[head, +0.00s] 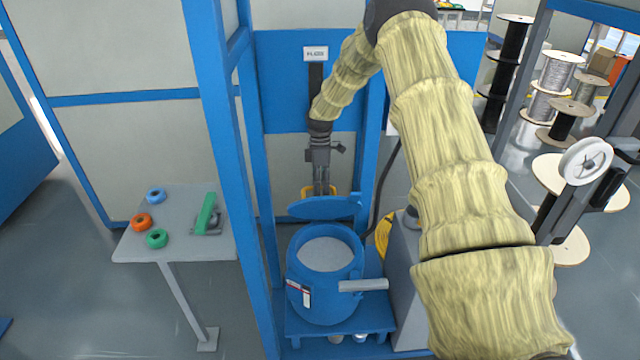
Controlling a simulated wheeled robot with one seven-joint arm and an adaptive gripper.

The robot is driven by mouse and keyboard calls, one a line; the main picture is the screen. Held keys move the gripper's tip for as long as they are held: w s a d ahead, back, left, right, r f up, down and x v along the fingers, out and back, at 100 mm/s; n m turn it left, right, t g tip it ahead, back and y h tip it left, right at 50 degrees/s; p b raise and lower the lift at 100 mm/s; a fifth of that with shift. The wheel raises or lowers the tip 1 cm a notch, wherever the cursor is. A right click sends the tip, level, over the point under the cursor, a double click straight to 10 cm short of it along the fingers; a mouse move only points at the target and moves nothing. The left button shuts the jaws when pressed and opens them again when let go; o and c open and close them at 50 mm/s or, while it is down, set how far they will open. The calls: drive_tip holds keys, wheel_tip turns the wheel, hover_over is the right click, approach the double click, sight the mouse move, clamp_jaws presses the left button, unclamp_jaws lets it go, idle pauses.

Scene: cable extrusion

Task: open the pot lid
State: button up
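The blue pot (325,290) stands on a blue stand in the head view, with a label on its front left and a grey bar at its right. Its mouth is uncovered and shows pale grey contents (325,254). The blue lid (322,208) is at the far side of the mouth, raised and seen at a shallow angle. My gripper (322,190) points down just behind and above the lid. Its fingertips are partly hidden by the lid, so I cannot tell whether they touch it or how far apart they are.
Blue frame posts (235,180) stand left of the pot. A grey box (408,285) is close at its right, with a dark cable behind. A grey table (175,245) at left holds coloured rings and a green-handled tool. Cable spools stand at far right.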

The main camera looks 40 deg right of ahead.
drive_tip(key=s+a+v, duration=0.1)
drive_tip(key=s+v, duration=0.1)
drive_tip(key=v, duration=0.9)
drive_tip(key=shift+s+r, duration=0.3)
drive_tip(key=shift+s, duration=0.15)
drive_tip(key=shift+a, duration=0.1)
drive_tip(key=shift+s+d+f, duration=0.1)
drive_tip(key=shift+d+f, duration=0.05)
drive_tip(key=shift+d, duration=0.1)
clamp_jaws()
drive_tip(key=m+t+h+b, duration=0.1)
drive_tip(key=t+b, duration=0.3)
drive_tip(key=t, duration=0.5)
approach(324, 199)
drive_tip(key=w+d, duration=0.4)
drive_tip(key=shift+w+f, duration=0.1)
drive_tip(key=shift+f, duration=0.1)
drive_tip(key=shift+s+a+r, duration=0.15)
drive_tip(key=shift+s+a, duration=0.05)
drive_tip(key=shift+a, duration=0.2)
drive_tip(key=shift+x, duration=4.95)
